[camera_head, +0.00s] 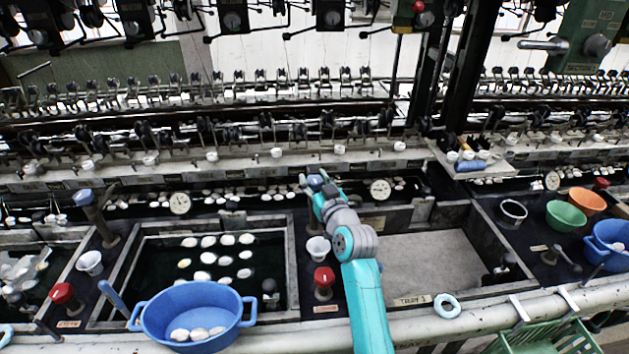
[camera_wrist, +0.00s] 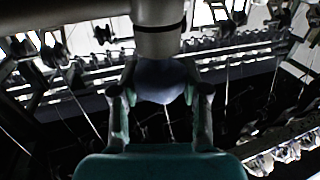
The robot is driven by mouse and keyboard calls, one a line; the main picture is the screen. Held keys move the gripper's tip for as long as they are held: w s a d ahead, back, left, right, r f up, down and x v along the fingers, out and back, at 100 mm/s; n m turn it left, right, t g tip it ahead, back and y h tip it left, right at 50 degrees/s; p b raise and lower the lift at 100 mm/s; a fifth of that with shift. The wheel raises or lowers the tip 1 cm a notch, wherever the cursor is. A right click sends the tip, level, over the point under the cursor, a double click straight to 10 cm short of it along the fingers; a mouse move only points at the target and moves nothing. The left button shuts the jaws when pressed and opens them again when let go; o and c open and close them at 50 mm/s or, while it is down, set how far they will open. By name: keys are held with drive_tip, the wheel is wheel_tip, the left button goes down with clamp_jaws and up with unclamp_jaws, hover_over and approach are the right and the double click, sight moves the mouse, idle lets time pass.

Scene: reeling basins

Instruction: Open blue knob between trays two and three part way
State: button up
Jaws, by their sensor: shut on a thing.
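The blue knob (camera_head: 315,180) stands at the back of the divider between the tray with white cocoons (camera_head: 215,318) and the grey-bottomed tray (camera_head: 478,291) to its right. My gripper (camera_head: 317,187) reaches it from the front, and my arm hides much of the knob and its stem. In the wrist view the rounded dark-blue knob (camera_wrist: 160,82) sits between the two fingers of my gripper (camera_wrist: 160,96), one on each side, closed on it. How far the knob is turned cannot be told.
A red knob (camera_head: 323,277) and a white cup (camera_head: 318,248) stand close left of my arm. A blue basin (camera_head: 193,307) with cocoons is at the front left. Another blue knob (camera_head: 83,197) is farther left. Round gauges (camera_head: 380,189) and reeling frames line the back.

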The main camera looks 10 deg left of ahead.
drive_tip(key=shift+n+g+y, duration=0.3)
drive_tip(key=shift+y, duration=0.2)
drive_tip(key=shift+w+d+n+g+y, duration=0.1)
drive_tip(key=shift+n+g+y, duration=2.2)
drive_tip(key=shift+g, duration=0.2)
drive_tip(key=shift+n+g+y, duration=0.8)
drive_tip(key=shift+n+g, duration=0.3)
drive_tip(key=shift+g, duration=0.8)
drive_tip(key=o, duration=1.2)
drive_tip(key=shift+c, duration=0.2)
drive_tip(key=v, duration=1.2)
drive_tip(key=shift+f, duration=0.15)
